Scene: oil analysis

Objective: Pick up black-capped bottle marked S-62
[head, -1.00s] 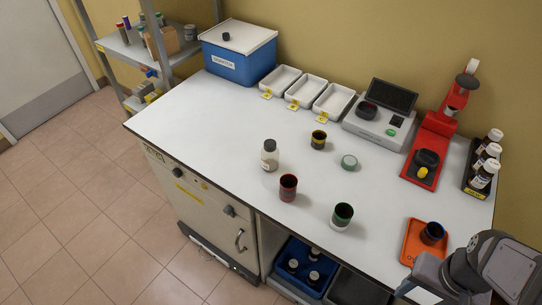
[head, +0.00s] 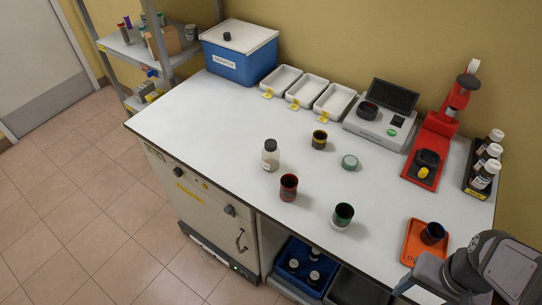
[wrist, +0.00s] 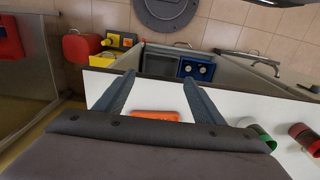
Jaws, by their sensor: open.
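No S-62 marking is legible on any bottle. A dark-capped clear bottle (head: 270,158) stands on the bench left of the red-rimmed cup. Several small bottles sit in a blue crate (head: 291,283) on the low shelf; the crate also shows in the wrist view (wrist: 184,68). My gripper (wrist: 160,88) is open and empty, with its two fingers spread above the bench's front edge near the orange tray (wrist: 150,115). In the head view its fingertips are hidden.
A dark cup (head: 433,233) is on the orange tray. A red press (head: 429,150) stands behind. The bench's left part is clear.

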